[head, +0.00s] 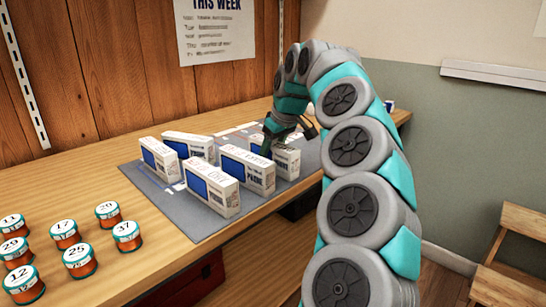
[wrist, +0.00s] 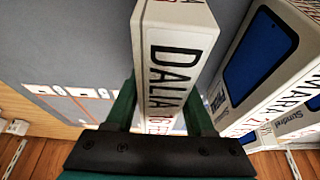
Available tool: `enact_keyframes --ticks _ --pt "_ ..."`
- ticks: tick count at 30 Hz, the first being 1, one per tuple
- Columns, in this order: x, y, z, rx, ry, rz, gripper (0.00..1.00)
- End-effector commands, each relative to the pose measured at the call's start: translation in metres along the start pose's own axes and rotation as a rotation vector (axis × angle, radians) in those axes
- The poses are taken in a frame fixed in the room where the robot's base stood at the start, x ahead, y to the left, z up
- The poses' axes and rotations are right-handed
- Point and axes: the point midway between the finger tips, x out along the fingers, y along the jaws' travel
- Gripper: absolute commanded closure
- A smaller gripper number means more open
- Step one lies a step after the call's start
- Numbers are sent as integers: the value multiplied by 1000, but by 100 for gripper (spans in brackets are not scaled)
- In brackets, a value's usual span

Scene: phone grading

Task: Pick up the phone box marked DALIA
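The phone box marked DALIA (wrist: 178,55) stands in the middle of the wrist view, its white lettered narrow face toward the camera. My gripper (wrist: 163,95) has its two green fingers on either side of this box, near its lower end in the picture. I cannot tell whether the fingers press on it or leave a small gap. In the head view my gripper (head: 268,150) is down among the boxes at the far right of the group. The lettering there is too small to read, and the arm partly covers that area.
Several more white-and-blue boxes (head: 212,188) stand on the grey mat (head: 190,215). Numbered orange jars (head: 79,260) stand at the left of the wooden table (head: 80,178).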

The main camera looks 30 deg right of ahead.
Motion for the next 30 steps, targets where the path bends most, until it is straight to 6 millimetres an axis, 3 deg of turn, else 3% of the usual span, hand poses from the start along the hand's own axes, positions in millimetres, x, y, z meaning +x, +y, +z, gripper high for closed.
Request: enact_keyframes --ticks 1,14,30 --pt "0 0 0 0 0 0 53" --pt "0 0 0 0 0 0 100" --pt "-4 -1 0 0 1 0 100"
